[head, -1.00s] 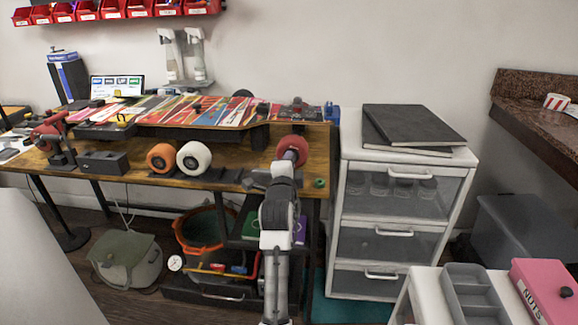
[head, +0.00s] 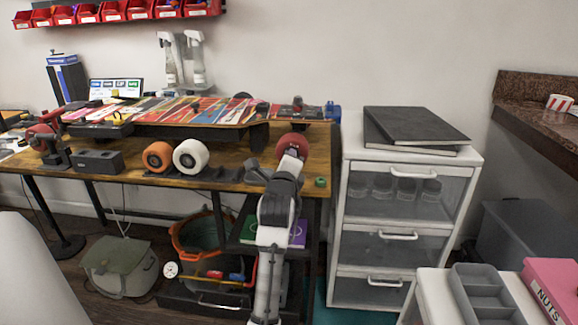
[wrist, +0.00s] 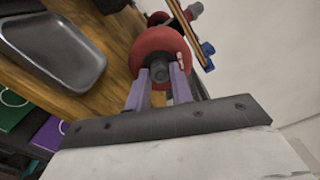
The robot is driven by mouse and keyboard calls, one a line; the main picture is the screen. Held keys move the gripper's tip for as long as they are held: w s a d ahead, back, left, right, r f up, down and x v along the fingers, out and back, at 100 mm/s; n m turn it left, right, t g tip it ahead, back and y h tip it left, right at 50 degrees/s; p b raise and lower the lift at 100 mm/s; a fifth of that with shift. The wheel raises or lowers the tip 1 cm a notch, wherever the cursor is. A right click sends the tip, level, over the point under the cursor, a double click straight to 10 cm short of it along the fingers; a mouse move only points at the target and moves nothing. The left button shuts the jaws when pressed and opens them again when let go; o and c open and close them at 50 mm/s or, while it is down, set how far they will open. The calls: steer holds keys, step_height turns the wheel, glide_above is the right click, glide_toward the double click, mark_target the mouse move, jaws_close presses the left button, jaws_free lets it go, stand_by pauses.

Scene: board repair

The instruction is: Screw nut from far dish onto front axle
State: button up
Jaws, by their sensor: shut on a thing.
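The skateboard (head: 212,112), with a stickered deck, lies raised on the wooden bench. A red wheel (wrist: 142,50) is at its right end and also shows in the head view (head: 292,141). My gripper (wrist: 161,76) points at the wheel's hub, its purple fingers on either side of a small dark piece, seemingly the nut (wrist: 160,72). The gripper is shut on it, close against the hub. The axle end is hidden behind the nut, and I cannot tell how far the nut sits on it. In the head view my wrist hides the fingers.
A grey metal tray (wrist: 55,48) lies on the bench beside my gripper. An orange wheel (head: 158,156) and a white wheel (head: 191,157) stand along the front edge. A white drawer unit (head: 402,220) stands close on the right. A pink NUTS box (head: 552,285) is at lower right.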

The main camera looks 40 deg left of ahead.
steer(key=shift+f, duration=0.15)
steer(key=shift+f+m+b, duration=0.1)
steer(key=shift+m+b, duration=0.4)
steer(key=shift+b, duration=0.15)
steer(key=m+b, duration=0.2)
steer(key=m, duration=0.1)
steer(key=shift+r+m+b, duration=0.2)
steer(key=shift+m+b, duration=0.1)
steer(key=shift+m, duration=0.5)
